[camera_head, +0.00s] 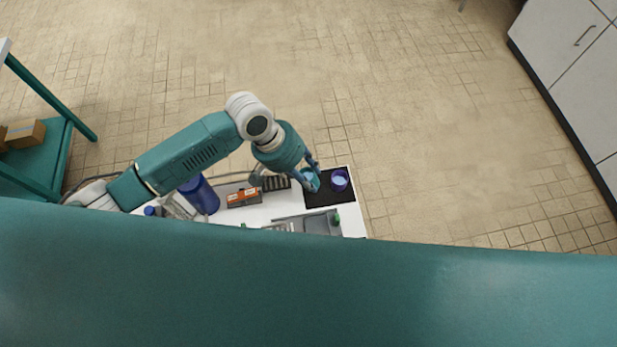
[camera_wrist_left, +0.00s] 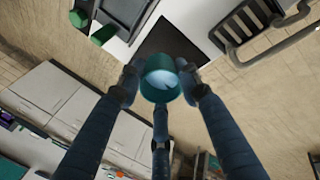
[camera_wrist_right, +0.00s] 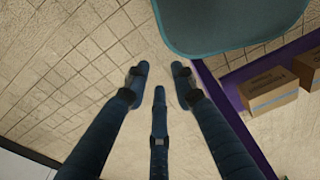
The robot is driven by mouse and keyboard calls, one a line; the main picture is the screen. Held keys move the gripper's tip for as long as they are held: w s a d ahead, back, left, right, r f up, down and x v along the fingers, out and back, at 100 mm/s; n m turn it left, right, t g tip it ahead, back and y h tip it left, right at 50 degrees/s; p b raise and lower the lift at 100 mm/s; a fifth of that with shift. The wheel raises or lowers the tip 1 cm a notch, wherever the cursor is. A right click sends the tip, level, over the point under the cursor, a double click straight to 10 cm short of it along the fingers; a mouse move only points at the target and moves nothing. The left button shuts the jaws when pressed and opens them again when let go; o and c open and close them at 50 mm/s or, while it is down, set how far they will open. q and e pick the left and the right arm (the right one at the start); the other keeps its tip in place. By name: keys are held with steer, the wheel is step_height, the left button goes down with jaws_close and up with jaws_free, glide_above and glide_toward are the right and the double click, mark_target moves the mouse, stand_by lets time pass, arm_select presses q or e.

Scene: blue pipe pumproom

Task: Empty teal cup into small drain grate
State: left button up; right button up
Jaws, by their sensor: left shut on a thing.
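The teal cup (camera_head: 311,180) is between the fingers of my left gripper (camera_head: 314,172), at the black mat on the white worktop. In the left wrist view my left gripper (camera_wrist_left: 160,82) is shut around the teal cup (camera_wrist_left: 160,88), and pale blue shows inside the rim. I cannot tell whether the cup touches the mat. A grey sink-like tray (camera_head: 320,224) lies at the worktop's front; no small drain grate can be made out for certain. My right gripper (camera_wrist_right: 159,78) is open and empty, above the tiled floor.
Cardboard boxes (camera_wrist_right: 271,88) show in the right wrist view. Open floor lies beyond the worktop.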

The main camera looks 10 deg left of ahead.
arm_select(q)
steer(key=shift+w+a+f+g+h+b, duration=0.15)
steer(key=shift+a+h+b, duration=0.25)
steer(key=shift+b, duration=0.5)
steer(key=shift+a+g+h+b, duration=0.15)
steer(key=shift+a+h+b, duration=0.25)
steer(key=shift+b, duration=0.45)
steer(key=shift+w+a+f+n+g+h+b, duration=0.15)
steer(key=shift+a+h+b, duration=0.6)
steer(key=shift+b, duration=1.1)
steer(key=shift+w+a+f+n+g+h+b, duration=0.1)
steer(key=shift+a+g+h+b, duration=0.1)
steer(key=shift+h+b, duration=1.35)
steer(key=shift+w+a+f+n+g+h+b, duration=0.15)
steer(key=shift+a+h+b, duration=0.4)
steer(key=shift+b, duration=1.65)
steer(key=shift+r+h, duration=0.15)
steer(key=shift+h, duration=0.1)
steer(key=shift+b, duration=0.3)
